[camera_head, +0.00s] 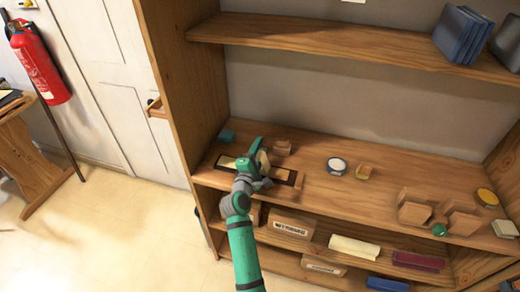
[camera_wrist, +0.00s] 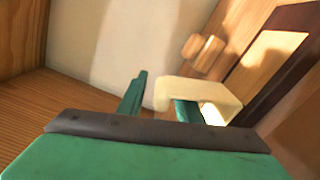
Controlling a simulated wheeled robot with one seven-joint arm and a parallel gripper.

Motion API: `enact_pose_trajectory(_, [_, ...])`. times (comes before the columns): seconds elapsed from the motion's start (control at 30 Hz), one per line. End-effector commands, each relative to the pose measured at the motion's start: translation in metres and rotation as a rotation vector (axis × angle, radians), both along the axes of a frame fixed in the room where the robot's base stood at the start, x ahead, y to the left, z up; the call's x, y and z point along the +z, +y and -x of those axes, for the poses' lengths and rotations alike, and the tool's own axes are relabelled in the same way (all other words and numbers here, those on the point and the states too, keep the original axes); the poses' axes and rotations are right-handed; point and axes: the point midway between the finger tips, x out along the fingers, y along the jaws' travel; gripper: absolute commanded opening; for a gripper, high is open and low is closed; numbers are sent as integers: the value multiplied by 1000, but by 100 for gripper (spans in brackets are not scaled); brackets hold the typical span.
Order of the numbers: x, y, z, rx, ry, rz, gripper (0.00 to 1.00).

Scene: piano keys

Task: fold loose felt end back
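My gripper (camera_head: 254,157) is above the left part of the wooden shelf. In the wrist view its two green fingers (camera_wrist: 160,104) stand apart with a gap between them. A cream felt piece (camera_wrist: 205,92) bends over the right finger, partly hiding it; the left finger is clear of it. The felt also shows as a pale patch beside my gripper in the head view (camera_head: 263,161). A dark-edged tray or frame (camera_head: 288,177) with a pale strip (camera_head: 228,161) lies under my gripper, partly hidden by it. Whether the felt is attached to the strip is unclear.
A small wooden block (camera_head: 282,146) stands behind the frame, and a teal block (camera_head: 227,136) is at left. A round tin (camera_head: 337,166) and wooden holders (camera_head: 413,209) stand to the right. The cabinet's side wall (camera_head: 190,75) bounds the left. The shelf's middle has bare room.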

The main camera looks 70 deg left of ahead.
Motion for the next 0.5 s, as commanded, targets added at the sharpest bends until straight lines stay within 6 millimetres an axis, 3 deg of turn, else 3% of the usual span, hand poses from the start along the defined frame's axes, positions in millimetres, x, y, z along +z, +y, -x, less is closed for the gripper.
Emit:
enact_pose_trajectory(0.27, [-1,-10,6,-1,1,0,32])
enact_pose_trajectory(0.5, [-1,-40,29,-2,3,-1,32])
